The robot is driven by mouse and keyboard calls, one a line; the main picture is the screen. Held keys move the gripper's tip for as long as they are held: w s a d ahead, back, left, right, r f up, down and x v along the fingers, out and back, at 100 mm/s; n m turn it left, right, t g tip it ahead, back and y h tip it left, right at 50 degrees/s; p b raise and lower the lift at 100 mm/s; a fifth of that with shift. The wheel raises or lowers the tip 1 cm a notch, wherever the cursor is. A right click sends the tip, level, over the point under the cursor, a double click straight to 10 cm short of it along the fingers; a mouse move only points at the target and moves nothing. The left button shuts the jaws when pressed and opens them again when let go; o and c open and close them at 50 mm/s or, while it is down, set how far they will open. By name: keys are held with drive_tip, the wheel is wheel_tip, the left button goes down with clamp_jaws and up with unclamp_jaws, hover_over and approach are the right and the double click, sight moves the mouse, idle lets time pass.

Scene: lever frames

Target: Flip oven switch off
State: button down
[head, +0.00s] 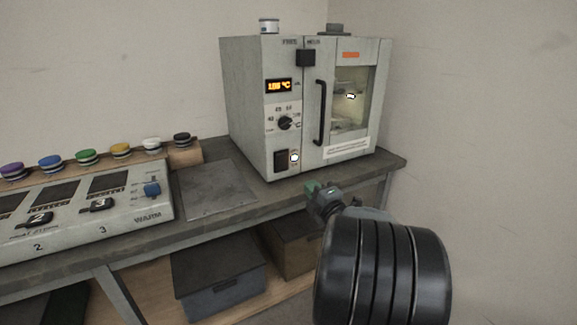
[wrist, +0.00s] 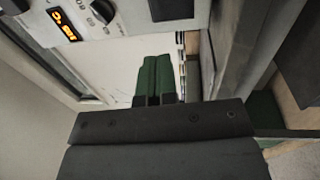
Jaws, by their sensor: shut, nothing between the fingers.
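The oven (head: 249,80) is a grey box at the back of the bench. Its lit orange display (head: 278,86) also shows in the wrist view (wrist: 62,24). In the wrist view a black block (wrist: 170,8) at the top edge looks like this switch, partly cut off. My gripper (head: 311,187), with green fingertips (wrist: 152,77), is shut and empty. It is in front of the oven, lower than the switch and to its right, apart from it.
The oven door has a long black handle (head: 320,112) right of the switch. A metal plate (head: 215,190) lies on the bench left of the oven. A control panel (head: 120,215) and coloured knobs stand further left. Boxes (head: 220,290) sit on the shelf below.

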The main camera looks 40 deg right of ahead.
sight(285, 157)
drive_tip(key=w, duration=0.4)
drive_tip(key=w+d+r, duration=0.1)
drive_tip(key=w, duration=0.4)
drive_tip(key=w+d, duration=0.1)
drive_tip(key=w, duration=0.3)
drive_tip(key=shift+w+r+b, duration=0.3)
drive_tip(key=shift+w+r, duration=0.1)
